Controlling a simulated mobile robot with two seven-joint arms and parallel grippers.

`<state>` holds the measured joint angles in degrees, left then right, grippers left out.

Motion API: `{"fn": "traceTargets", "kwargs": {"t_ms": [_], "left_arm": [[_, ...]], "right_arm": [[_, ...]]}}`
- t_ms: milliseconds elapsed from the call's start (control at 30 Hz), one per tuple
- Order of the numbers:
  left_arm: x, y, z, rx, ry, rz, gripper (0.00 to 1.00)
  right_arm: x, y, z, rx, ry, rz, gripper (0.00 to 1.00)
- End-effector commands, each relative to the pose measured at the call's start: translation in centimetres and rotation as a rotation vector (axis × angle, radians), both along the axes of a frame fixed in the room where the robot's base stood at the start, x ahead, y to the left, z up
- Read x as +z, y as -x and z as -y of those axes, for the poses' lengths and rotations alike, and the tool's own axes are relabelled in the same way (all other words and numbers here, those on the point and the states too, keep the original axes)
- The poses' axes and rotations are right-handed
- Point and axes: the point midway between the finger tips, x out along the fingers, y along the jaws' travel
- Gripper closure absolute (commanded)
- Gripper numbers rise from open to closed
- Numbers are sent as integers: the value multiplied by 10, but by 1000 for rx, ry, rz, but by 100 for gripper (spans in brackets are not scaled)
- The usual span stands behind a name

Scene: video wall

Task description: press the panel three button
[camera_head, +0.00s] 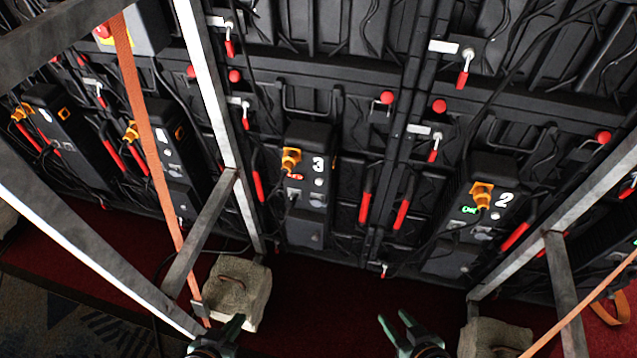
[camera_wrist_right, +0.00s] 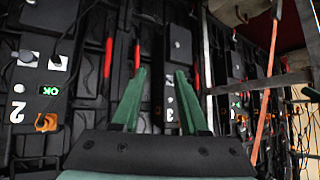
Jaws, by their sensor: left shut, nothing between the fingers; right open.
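Panel three (camera_head: 308,215) is a black box with a white "3" in the middle of the head view. It has an orange plug, a small red-lit display (camera_head: 296,176) and a round pale button (camera_head: 319,183). In the right wrist view panel three (camera_wrist_right: 170,101) shows partly between my fingers, turned over. My left gripper (camera_head: 238,321) is shut and empty at the bottom edge, below and left of the panel, in front of a stone weight. My right gripper (camera_head: 394,316) is open and empty, below and right of the panel. Neither touches it.
Panel two (camera_head: 487,200) stands to the right with a green-lit display. Grey metal struts (camera_head: 212,90) and an orange strap (camera_head: 150,130) cross on the left. Stone weights (camera_head: 237,290) and (camera_head: 495,338) stand on the red floor. Cables hang around the panels.

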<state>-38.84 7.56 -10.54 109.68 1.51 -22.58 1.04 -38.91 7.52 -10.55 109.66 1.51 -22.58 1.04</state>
Motion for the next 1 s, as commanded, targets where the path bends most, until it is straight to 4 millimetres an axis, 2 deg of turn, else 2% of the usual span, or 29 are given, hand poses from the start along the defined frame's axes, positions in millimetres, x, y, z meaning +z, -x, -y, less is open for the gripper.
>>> {"fn": "traceTargets", "kwargs": {"t_ms": [67,367,1000], "left_arm": [[0,0,0,0,0,0,100],[0,1,0,1,1,-1,100],[0,1,0,1,0,-2,100]], "right_arm": [[0,0,0,0,0,0,66],[0,0,0,0,0,0,100],[0,0,0,0,0,0,100]]}}
